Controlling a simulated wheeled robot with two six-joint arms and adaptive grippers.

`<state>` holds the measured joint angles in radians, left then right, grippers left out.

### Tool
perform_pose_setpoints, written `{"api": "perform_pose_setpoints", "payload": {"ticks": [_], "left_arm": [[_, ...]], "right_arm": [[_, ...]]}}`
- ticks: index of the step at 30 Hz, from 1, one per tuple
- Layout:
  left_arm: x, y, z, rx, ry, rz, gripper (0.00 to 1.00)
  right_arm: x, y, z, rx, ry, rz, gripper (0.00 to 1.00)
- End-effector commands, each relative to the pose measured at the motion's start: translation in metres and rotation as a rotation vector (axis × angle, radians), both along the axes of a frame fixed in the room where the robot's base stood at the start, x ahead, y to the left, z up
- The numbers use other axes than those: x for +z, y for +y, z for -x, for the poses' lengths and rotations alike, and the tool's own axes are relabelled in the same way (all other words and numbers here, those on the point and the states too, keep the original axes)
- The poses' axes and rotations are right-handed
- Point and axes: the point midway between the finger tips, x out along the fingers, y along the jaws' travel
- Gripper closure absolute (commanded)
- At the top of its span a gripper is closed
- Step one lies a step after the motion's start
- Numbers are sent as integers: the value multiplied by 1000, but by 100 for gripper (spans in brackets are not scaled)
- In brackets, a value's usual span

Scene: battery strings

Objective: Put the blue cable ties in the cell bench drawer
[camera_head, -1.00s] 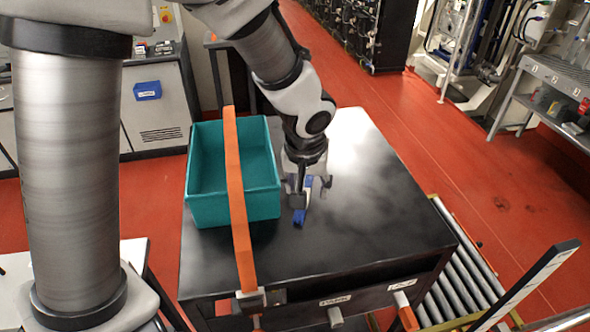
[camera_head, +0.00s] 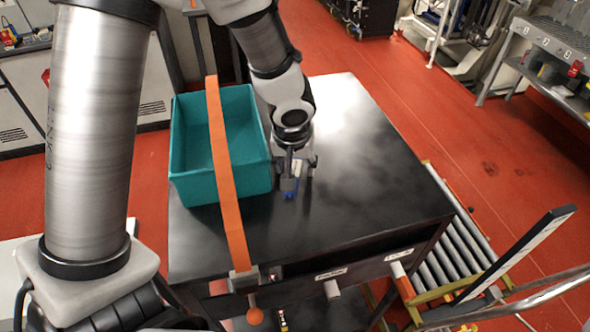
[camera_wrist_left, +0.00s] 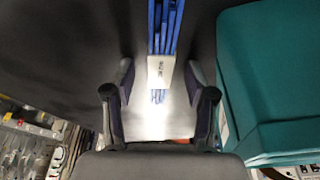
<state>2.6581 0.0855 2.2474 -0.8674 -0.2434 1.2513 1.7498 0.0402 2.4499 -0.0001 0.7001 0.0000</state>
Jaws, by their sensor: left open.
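The blue cable ties (camera_head: 290,194) lie on the black bench top (camera_head: 330,210), largely hidden by my left gripper (camera_head: 298,166) in the head view. In the left wrist view they are a bundle of blue strips (camera_wrist_left: 165,28) with a white labelled band. There my left gripper (camera_wrist_left: 158,92) is open, its fingers on either side of the band's lower end, with no contact visible. The bench front has labelled drawers with pale handles, one in the middle (camera_head: 332,289) and one at the right (camera_head: 398,269). Both look shut; their labels are unreadable. My right gripper is out of view.
A teal bin (camera_head: 187,190) stands on the bench just left of the gripper. An orange strip (camera_head: 224,165) crosses in front of it, down to the bench's front edge. The bench's right side is clear. A roller conveyor (camera_head: 462,240) runs along its right.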

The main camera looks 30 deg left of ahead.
Motion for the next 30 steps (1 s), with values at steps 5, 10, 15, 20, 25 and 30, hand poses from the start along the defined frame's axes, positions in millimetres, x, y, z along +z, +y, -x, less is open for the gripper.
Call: {"api": "perform_pose_setpoints", "payload": {"ticks": [5,10,15,20,25,30], "left_arm": [[1,0,0,0,0,0,94],[1,0,0,0,0,-1,100],[2,0,0,0,0,-1,100],[25,0,-1,3,-4,0,100],[66,0,-1,2,-7,0,100],[94,0,-1,2,-4,-1,100]], "right_arm": [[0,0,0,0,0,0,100],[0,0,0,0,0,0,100],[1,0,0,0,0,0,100],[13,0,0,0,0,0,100],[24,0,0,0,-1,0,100],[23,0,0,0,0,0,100]]}}
